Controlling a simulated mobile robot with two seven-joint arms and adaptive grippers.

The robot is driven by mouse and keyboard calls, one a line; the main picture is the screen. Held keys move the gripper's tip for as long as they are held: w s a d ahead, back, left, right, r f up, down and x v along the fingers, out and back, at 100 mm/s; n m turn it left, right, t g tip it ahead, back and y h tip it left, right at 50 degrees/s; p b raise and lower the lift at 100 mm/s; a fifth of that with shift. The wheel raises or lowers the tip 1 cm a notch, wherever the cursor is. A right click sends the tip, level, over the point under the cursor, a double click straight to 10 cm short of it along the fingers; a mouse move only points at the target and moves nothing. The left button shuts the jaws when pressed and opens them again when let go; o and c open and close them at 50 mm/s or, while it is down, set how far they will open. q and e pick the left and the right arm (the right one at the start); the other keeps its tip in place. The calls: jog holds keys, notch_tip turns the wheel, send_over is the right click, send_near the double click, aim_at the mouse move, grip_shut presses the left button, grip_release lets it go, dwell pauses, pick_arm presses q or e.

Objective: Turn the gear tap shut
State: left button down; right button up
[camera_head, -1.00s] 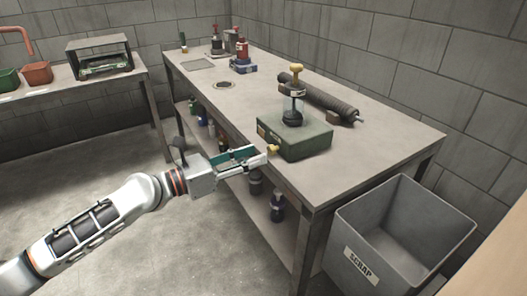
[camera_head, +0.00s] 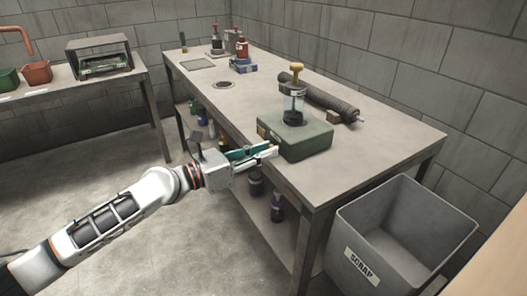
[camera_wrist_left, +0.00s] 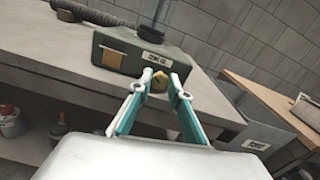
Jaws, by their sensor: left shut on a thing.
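A green box (camera_head: 296,138) stands near the front edge of the workbench. The brass tap (camera_wrist_left: 159,83) sticks out of the box's front face, below a small white label. My left gripper (camera_head: 274,150) reaches it from the left. In the left wrist view its teal and pale fingers (camera_wrist_left: 160,82) are closed on both sides of the tap. In the head view the fingers mostly hide the tap. My right gripper is not in view.
A dark ribbed tube (camera_head: 322,96) lies behind the box. A grey scrap bin (camera_head: 366,268) stands on the floor at the right. Bottles stand on the shelf below the bench. Red containers (camera_head: 243,50) stand at the bench's far end. The bench's near right corner is clear.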

pick_arm(q)
jog(key=m, duration=0.5)
jog(key=shift+s, duration=0.1)
jog(key=c, duration=1.9)
grip_release()
jog(key=v, duration=1.2)
